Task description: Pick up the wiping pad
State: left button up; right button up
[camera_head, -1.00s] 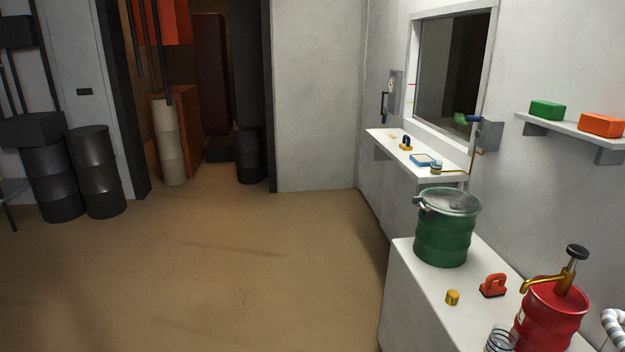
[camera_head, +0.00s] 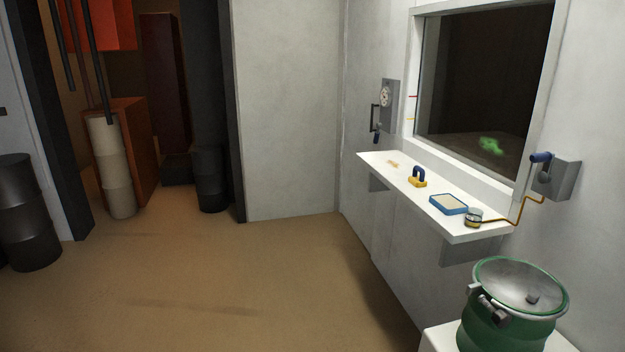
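A yellow pad with a blue arched handle (camera_head: 417,179), which looks like the wiping pad, sits on the white wall shelf (camera_head: 400,190) below the window. It stands upright with its handle on top. To its right on the shelf lies a blue-rimmed shallow tray (camera_head: 448,204) with a pale inside. A tan smudge (camera_head: 393,164) marks the shelf to the left of the pad. Neither of my grippers is in view.
A small round gauge-like item (camera_head: 473,219) sits by the shelf's right end, with a brass pipe (camera_head: 520,212) to a wall crank (camera_head: 541,157). The brown floor (camera_head: 230,280) left of the shelf is clear.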

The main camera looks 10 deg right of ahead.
aim_at(418, 181)
jog(key=i+z, duration=0.3)
jog(key=i, duration=0.15)
jog(key=i+j+z, duration=0.3)
jog(key=i, duration=0.15)
jog(key=l, duration=0.1)
